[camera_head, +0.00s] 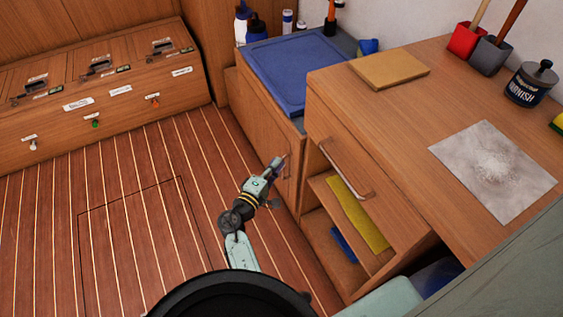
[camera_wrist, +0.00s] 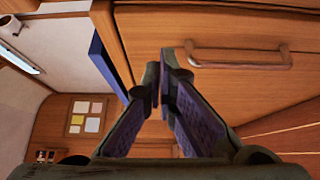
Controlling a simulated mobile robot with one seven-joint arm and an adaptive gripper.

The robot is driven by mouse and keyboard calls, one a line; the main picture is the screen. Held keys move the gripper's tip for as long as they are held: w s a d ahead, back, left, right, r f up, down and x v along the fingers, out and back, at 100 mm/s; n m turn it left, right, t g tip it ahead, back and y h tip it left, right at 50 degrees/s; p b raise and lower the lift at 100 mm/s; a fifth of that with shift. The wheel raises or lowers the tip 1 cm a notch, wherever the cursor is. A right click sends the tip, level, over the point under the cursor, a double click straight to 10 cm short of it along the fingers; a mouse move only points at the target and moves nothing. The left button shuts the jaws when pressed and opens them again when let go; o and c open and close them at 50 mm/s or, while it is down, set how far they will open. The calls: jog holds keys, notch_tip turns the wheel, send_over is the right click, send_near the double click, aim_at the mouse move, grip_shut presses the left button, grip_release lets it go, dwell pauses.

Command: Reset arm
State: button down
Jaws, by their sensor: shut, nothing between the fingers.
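My gripper (camera_head: 279,163) is at the end of my raised arm, in front of the low wooden cabinet (camera_head: 255,128) in the head view. In the wrist view the fingers of my gripper (camera_wrist: 165,75) come together at their tips, with nothing between them. A wooden front with a bar handle (camera_wrist: 240,57) fills the upper right of the wrist view. My gripper looks close to the cabinet front in the head view; I cannot tell whether it touches.
A counter (camera_head: 420,110) stands right of my arm, with open shelves and a metal handle (camera_head: 345,172) below. A blue tray (camera_head: 292,75) tops the low cabinet. A bench with latched lids (camera_head: 100,85) stands at the back left. The striped floor (camera_head: 130,215) is clear.

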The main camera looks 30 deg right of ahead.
jog(key=s+d+v, duration=0.1)
jog(key=v, duration=0.7)
jog(key=shift+s+a, duration=0.15)
jog(key=shift+s, duration=0.05)
jog(key=shift+f, duration=0.15)
